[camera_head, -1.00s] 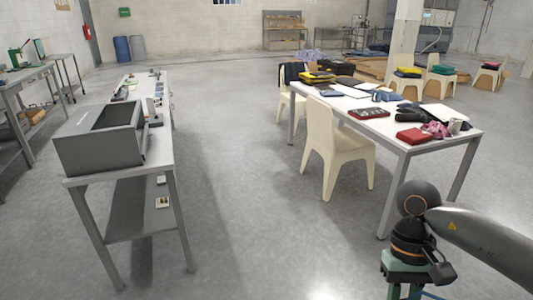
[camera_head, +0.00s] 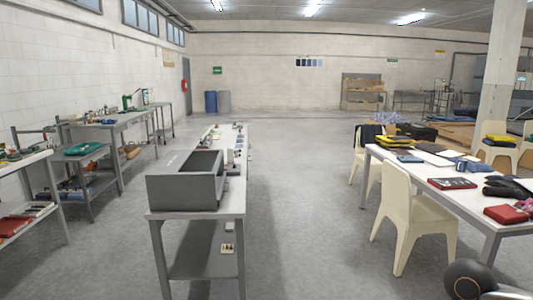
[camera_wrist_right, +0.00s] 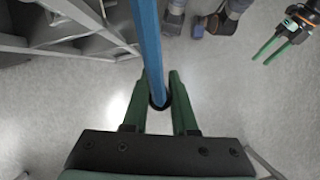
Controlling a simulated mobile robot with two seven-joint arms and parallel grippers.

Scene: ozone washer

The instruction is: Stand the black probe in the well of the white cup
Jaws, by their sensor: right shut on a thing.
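In the right wrist view my right gripper (camera_wrist_right: 160,84) is shut on a long blue rod (camera_wrist_right: 150,40) with a dark, rounded end between the green fingers. I cannot tell whether this rod is the black probe. The rod runs up out of the top of the picture. My left gripper (camera_wrist_right: 272,49) shows at the upper right of that view, its two green fingers apart and nothing visible between them. No white cup or well can be made out in either current view. In the head view neither gripper shows.
A narrow bench (camera_head: 239,197) carries a grey open box (camera_head: 172,190) and small items along its far part. A white table (camera_head: 447,202) with folded clothes stands at right, a cream chair (camera_head: 405,215) before it. Clear floor (camera_head: 300,200) lies between. Workbenches (camera_head: 120,122) line the left wall.

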